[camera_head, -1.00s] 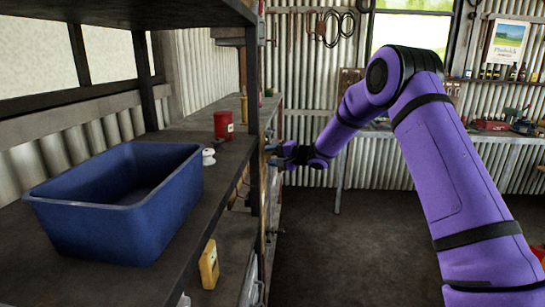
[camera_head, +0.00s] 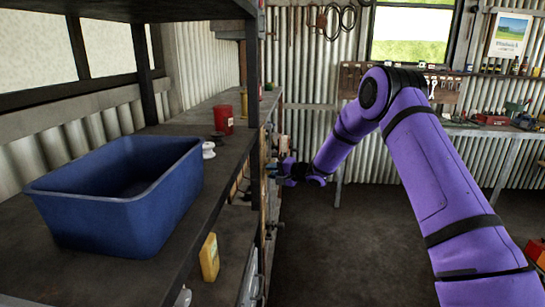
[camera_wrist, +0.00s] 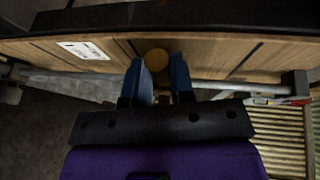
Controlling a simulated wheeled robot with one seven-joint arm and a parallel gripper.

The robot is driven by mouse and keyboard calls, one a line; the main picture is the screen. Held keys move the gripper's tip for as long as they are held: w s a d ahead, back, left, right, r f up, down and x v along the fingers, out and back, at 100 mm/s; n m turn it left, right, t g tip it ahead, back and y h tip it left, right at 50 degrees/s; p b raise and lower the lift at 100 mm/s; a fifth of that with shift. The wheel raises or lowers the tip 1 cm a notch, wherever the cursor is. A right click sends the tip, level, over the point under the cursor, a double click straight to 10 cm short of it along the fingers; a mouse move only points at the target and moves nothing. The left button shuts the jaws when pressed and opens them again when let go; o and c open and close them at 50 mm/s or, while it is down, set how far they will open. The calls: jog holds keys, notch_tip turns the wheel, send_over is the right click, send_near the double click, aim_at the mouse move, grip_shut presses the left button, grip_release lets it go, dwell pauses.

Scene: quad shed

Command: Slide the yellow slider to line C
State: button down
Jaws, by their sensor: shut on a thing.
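The yellow slider shows as a round yellow knob (camera_wrist: 157,59) in the wrist view, in front of a wooden board (camera_wrist: 215,52). My gripper (camera_wrist: 159,70) is shut on the knob, with one blue finger on each side of it. Dark lines cross the board on both sides of the knob; I cannot read any letters, so I cannot tell which is line C. In the head view my gripper (camera_head: 284,169) is at the front of the shelf unit, and the slider is too small or hidden to make out there.
A white label (camera_wrist: 83,50) is on the board. A metal bar (camera_wrist: 85,77) runs along below it. A blue bin (camera_head: 115,205) and a red can (camera_head: 223,119) stand on the shelf at left. The floor (camera_head: 345,255) right of the shelves is clear.

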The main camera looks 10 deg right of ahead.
notch_tip(320, 180, down, 4)
jog(key=shift+r, duration=0.2)
jog(key=c, duration=1)
grip_release()
jog(key=shift+r, duration=0.1)
jog(key=shift+o, duration=0.2)
jog(key=shift+d, duration=0.15)
jog(key=v, duration=1)
jog(key=shift+s+d, duration=0.2)
jog(key=shift+s, duration=0.1)
jog(key=shift+r, duration=0.1)
